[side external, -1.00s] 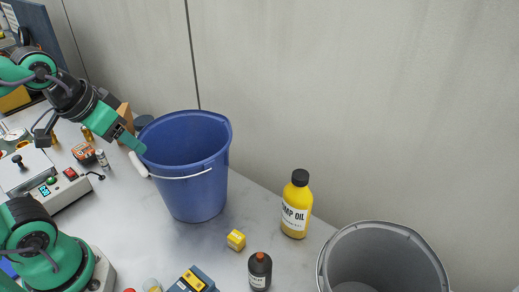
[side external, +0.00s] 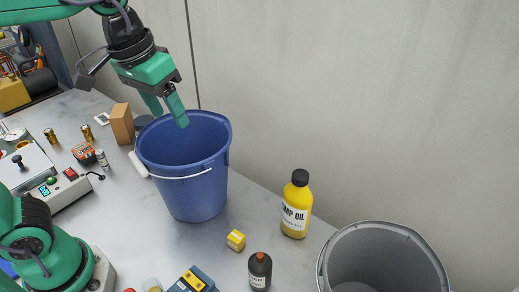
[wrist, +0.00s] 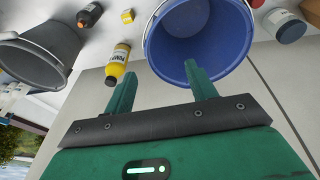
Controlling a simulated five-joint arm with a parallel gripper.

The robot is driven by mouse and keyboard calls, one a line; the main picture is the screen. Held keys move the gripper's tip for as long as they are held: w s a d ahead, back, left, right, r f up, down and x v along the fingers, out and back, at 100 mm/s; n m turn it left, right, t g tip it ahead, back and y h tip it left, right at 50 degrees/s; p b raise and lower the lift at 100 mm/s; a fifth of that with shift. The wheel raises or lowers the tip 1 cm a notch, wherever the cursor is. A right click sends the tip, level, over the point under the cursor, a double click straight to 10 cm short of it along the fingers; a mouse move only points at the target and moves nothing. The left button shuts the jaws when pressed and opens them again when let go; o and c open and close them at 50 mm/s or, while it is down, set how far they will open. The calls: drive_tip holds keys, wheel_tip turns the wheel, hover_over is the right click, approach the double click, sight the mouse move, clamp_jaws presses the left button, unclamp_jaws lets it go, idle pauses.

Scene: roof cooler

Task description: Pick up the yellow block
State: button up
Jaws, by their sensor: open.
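The small yellow block (side external: 236,240) sits on the grey worktop, right of the blue bucket (side external: 185,165) and left of the yellow pump oil bottle (side external: 296,215). It also shows near the top of the wrist view (wrist: 128,16), with its label-like pale marking. My gripper (side external: 168,112) is open and empty, its two green fingers pointing down above the blue bucket's rim. It is well above and to the left of the block. In the wrist view the fingers (wrist: 160,70) are apart with nothing between them.
A dark bottle with an orange cap (side external: 260,270) stands just right of and in front of the block. A grey bucket (side external: 385,262) is at the right. A blue device (side external: 193,281) lies in front. A tan block (side external: 122,123) stands behind the blue bucket's left.

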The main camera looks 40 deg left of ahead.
drive_tip(key=w+d+f+g, duration=0.1)
drive_tip(key=w+d+g, duration=0.15)
drive_tip(key=d, duration=0.65)
hover_over(236, 236)
drive_tip(key=shift+y, duration=0.4)
drive_tip(key=f, duration=2.4)
drive_tip(key=shift+w+f, duration=0.25)
drive_tip(key=shift+f, duration=0.05)
drive_tip(key=shift+f, duration=0.1)
drive_tip(key=shift+s+f, duration=0.15)
drive_tip(key=shift+f, duration=0.65)
drive_tip(key=shift+s+f, duration=0.1)
drive_tip(key=shift+f, duration=1.55)
drive_tip(key=c, duration=1.1)
drive_tip(key=shift+o, duration=0.2)
